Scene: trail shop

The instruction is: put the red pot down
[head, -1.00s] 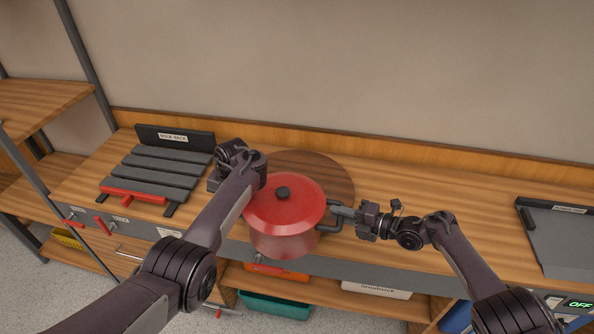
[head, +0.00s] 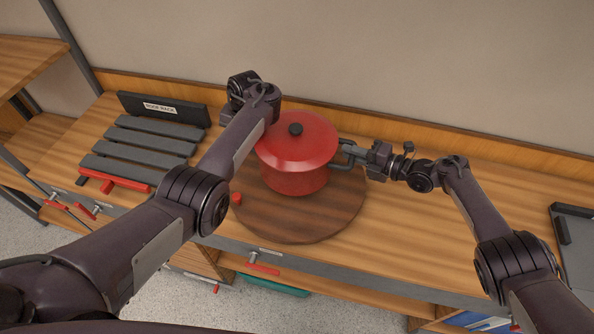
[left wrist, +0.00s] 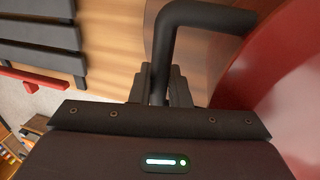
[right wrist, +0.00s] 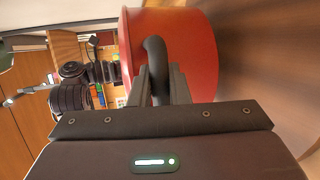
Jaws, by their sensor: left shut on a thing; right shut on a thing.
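The red pot (head: 297,180), with its red lid and dark knob, is upright over the round dark wooden board (head: 310,225) on the counter. I cannot tell whether its base touches the board. My right gripper (head: 352,155) is shut on the pot's right handle; the right wrist view shows its fingers around the dark handle (right wrist: 155,60). My left gripper is hidden behind my left arm in the head view. In the left wrist view the left gripper (left wrist: 160,85) is shut on the other dark handle (left wrist: 195,15), beside the red pot wall.
A grey slatted roof rack (head: 145,150) with a red front bar stands to the left. A small red object (head: 237,199) is at the board's left edge. A grey tray-like item (head: 575,245) lies at the far right. Counter between the board and it is clear.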

